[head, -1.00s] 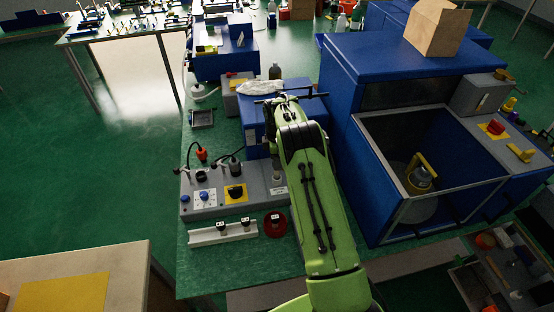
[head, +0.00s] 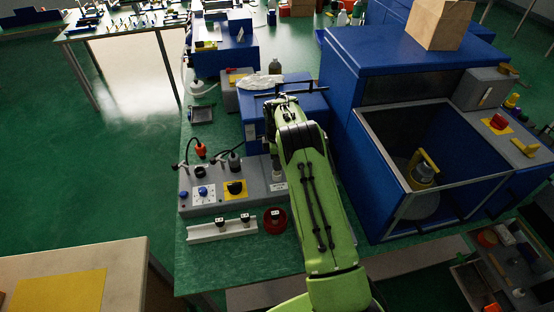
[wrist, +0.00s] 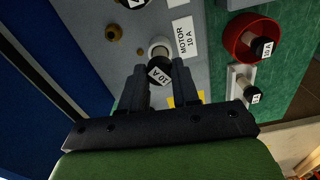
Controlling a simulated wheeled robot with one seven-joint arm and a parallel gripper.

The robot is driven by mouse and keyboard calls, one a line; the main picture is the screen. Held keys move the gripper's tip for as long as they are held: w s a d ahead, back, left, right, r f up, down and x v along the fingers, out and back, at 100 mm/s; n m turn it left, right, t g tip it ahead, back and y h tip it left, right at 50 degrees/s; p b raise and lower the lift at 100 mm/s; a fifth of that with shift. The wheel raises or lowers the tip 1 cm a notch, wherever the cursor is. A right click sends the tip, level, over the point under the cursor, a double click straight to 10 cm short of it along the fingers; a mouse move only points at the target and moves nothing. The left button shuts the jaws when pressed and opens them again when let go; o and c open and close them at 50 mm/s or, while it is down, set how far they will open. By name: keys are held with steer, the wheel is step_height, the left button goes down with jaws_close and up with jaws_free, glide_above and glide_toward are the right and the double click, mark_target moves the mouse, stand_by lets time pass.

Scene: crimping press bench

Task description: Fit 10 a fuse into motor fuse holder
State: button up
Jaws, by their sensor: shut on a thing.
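In the wrist view my gripper (wrist: 163,88) is shut on a black-capped fuse marked 10 A (wrist: 158,75). The fuse is at the white ring of the motor fuse holder (wrist: 157,46), beside the label "MOTOR 10 A" (wrist: 182,38). The cap overlaps the near side of the ring; I cannot tell how deep the fuse sits. In the head view the holder's label (head: 279,187) shows at the right end of the grey control box (head: 215,205). My arm hides most of the gripper there.
A red dish (head: 273,228) holds another 10 A fuse (wrist: 262,47). A white rail (head: 205,234) beside it carries two fuses. The box has knobs and corded plugs. A blue machine (head: 365,60) stands close on the right. The green bench is clear in front of the rail.

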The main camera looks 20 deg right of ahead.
steer(key=shift+f+b, duration=0.5)
steer(key=shift+f, duration=0.2)
steer(key=o, duration=1.1)
steer(key=shift+r, duration=0.15)
step_height(320, 180, up, 16)
steer(key=p, duration=0.2)
steer(key=shift+f, duration=0.2)
